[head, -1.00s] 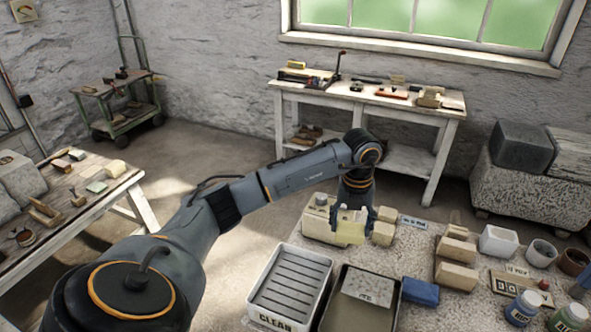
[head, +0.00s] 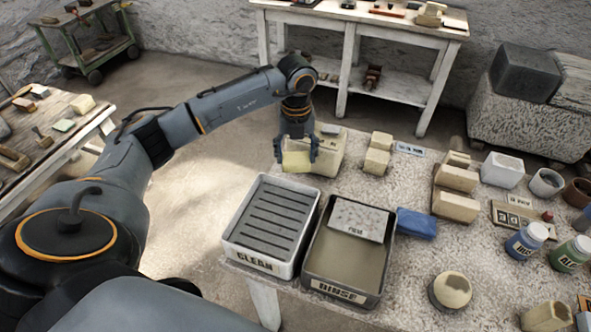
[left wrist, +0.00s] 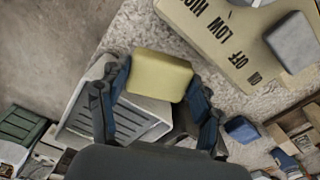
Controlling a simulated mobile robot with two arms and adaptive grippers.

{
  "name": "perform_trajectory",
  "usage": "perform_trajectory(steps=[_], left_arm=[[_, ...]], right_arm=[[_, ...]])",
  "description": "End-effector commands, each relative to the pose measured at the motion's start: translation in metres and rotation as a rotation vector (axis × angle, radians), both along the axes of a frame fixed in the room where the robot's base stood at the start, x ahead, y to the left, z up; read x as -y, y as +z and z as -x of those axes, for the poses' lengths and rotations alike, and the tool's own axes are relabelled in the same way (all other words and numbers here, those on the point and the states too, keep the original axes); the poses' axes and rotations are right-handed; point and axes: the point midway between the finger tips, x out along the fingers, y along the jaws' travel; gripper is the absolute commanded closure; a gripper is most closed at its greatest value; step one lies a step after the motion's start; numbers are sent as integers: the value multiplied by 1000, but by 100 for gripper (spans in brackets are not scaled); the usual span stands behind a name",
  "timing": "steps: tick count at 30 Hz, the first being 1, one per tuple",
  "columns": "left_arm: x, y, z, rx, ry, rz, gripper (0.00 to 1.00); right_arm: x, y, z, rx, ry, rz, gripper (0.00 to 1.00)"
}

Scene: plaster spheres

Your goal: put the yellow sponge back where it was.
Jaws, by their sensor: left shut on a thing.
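The yellow sponge (head: 296,163) is a pale yellow block held between the fingers of my left gripper (head: 297,157). In the left wrist view the sponge (left wrist: 160,75) sits across the open space between the two dark-blue fingers, above the table edge. In the head view it is in front of the left side of a cream box-like device (head: 328,158), behind the white tray marked CLEAN (head: 229,238). The sponge looks raised, though its exact height is hard to tell. My right gripper is not in view.
A grey tray marked RINSE (head: 313,268), with a pale plate inside, stands right of the CLEAN tray. A blue block (head: 417,222) lies beside it. Cream blocks (head: 456,206), bottles and a round plaster piece (head: 452,290) are farther right. Speckled tabletop between them is partly bare.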

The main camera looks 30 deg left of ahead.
Motion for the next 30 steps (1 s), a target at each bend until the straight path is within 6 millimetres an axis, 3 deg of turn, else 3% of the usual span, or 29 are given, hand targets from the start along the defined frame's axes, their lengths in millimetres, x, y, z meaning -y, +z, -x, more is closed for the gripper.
perform_trajectory(steps=[3, 11, 17, 29, 30], left_arm=[[0, -22, 1, -4, 2, 0, 60], [0, -43, 0, -1, 0, 1, 60], [1, -70, 0, -1, 1, 1, 60], [0, -79, 0, 1, 0, 0, 60], [0, -77, 0, 1, 0, 0, 27]], right_arm=[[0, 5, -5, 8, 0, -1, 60], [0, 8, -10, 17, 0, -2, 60], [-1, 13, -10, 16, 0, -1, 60], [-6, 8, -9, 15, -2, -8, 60], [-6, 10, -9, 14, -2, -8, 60]])
